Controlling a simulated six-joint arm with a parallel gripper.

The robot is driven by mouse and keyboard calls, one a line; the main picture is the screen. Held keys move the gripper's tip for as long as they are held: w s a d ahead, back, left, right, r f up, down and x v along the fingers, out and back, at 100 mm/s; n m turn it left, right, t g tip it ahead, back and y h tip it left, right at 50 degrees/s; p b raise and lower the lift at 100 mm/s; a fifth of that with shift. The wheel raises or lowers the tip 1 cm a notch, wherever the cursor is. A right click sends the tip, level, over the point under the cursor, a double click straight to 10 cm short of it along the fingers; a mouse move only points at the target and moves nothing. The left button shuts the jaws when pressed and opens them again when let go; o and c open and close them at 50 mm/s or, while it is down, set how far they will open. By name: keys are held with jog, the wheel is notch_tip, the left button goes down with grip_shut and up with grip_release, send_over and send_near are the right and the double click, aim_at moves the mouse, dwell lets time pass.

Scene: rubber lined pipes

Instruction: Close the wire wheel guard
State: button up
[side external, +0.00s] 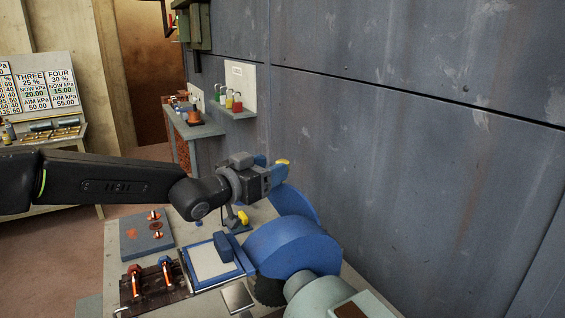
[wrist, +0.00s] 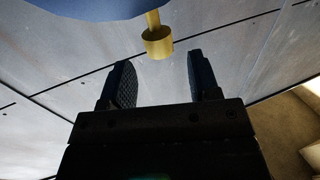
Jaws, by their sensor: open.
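The wire wheel (side external: 268,292) shows as a dark, bristly edge below a large blue rounded housing (side external: 295,245). Another blue curved plate (side external: 297,205), which looks like the guard, stands up behind the housing. A yellow knob (side external: 283,162) shows by my gripper's tip. In the wrist view the yellow knob (wrist: 158,42) sticks out from a blue curved part (wrist: 80,8). My gripper (side external: 275,173) is open and empty, above the housing. Its two fingers (wrist: 162,75) point toward the knob, which lies just beyond and between their tips with no visible contact.
The bench holds a framed pale plate (side external: 211,262), a dark rack with red and blue handled tools (side external: 150,285), and a blue-grey block (side external: 147,238). Another yellow knob (side external: 243,217) stands below my wrist. A grey wall (side external: 420,130) rises close behind the machine.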

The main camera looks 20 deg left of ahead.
jog(key=shift+x, duration=2.2)
jog(key=shift+c, duration=0.5)
grip_shut()
